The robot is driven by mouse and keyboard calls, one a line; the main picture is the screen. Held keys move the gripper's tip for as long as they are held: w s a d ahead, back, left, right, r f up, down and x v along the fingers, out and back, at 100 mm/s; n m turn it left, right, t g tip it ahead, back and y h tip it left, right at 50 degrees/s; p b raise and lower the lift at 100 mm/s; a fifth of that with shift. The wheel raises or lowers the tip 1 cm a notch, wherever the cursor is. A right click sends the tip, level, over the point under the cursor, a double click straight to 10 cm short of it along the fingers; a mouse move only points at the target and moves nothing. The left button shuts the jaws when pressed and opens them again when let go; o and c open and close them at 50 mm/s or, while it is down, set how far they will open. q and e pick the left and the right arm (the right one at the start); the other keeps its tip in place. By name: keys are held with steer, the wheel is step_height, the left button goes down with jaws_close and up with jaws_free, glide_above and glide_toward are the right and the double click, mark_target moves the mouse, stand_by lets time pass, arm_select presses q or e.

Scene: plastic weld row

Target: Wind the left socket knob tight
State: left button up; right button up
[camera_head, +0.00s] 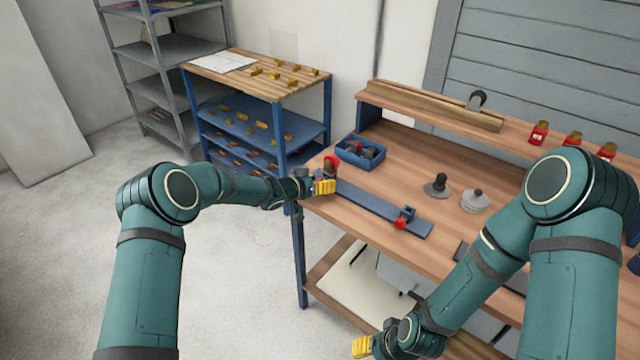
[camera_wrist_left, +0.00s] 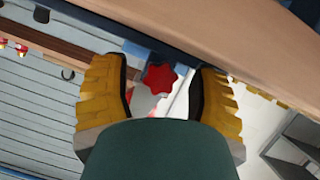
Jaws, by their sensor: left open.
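The left socket knob (camera_wrist_left: 158,77) is red and star-shaped. In the left wrist view it lies between the two yellow fingers of my left gripper (camera_wrist_left: 160,88), with gaps on both sides. In the head view a red part (camera_head: 331,162) shows just behind my left gripper (camera_head: 323,187), which hides most of the left socket. My left gripper is open, at the left end of a blue rail (camera_head: 375,206). A second red knob (camera_head: 400,223) sits on a blue socket near the rail's right end. My right gripper (camera_head: 362,347) is low, below the bench; its opening is unclear.
A blue bin (camera_head: 361,150) with dark parts stands behind the rail. A dark knobbed tool (camera_head: 437,184) and a grey lidded piece (camera_head: 474,200) stand to the right. Several red-topped items (camera_head: 538,132) line the back shelf. A blue-framed rack (camera_head: 262,80) stands at left.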

arm_select(q)
jaws_close()
steer(key=shift+s+d+m+t+y, duration=0.1)
steer(key=shift+m+t+y, duration=0.9)
steer(key=shift+m, duration=0.9)
steer(key=shift+c, duration=0.2)
jaws_free()
